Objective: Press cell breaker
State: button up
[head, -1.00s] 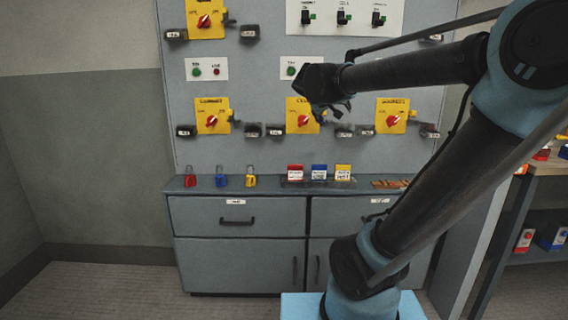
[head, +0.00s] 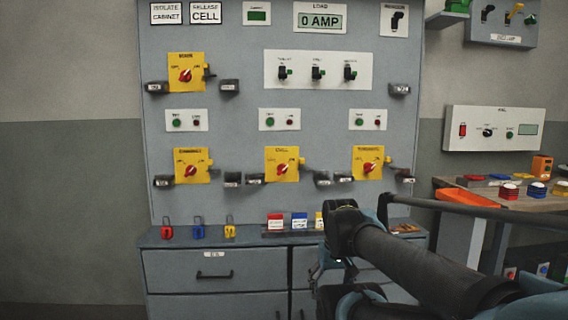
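A white breaker panel (head: 299,84) is high on the grey board, with three black breakers in a row. The middle breaker (head: 317,74) carries a small label, blurred now, that looked like CELL in the earlier view. A yellow plate with a red rotary switch (head: 282,169), lower in the middle, also seems to be labelled CELL. My gripper (head: 319,272) is low, in front of the cabinet drawers, well below the breakers and apart from them. It is dark and partly hidden by my arm, so its opening is unclear.
Red, blue and yellow padlocks (head: 198,230) stand on the cabinet top (head: 250,238), with coloured tags (head: 299,222) beside them. My arm covers the lower right. A workbench with an orange tray (head: 469,194) stands at the right. The space before the upper board is clear.

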aim_at(315, 76)
jog(key=k, duration=1.35)
jog(key=u, duration=0.3)
jog(key=i, duration=0.5)
jog(key=u, duration=0.6)
jog(key=i, duration=1.4)
jog(key=z, duration=0.45)
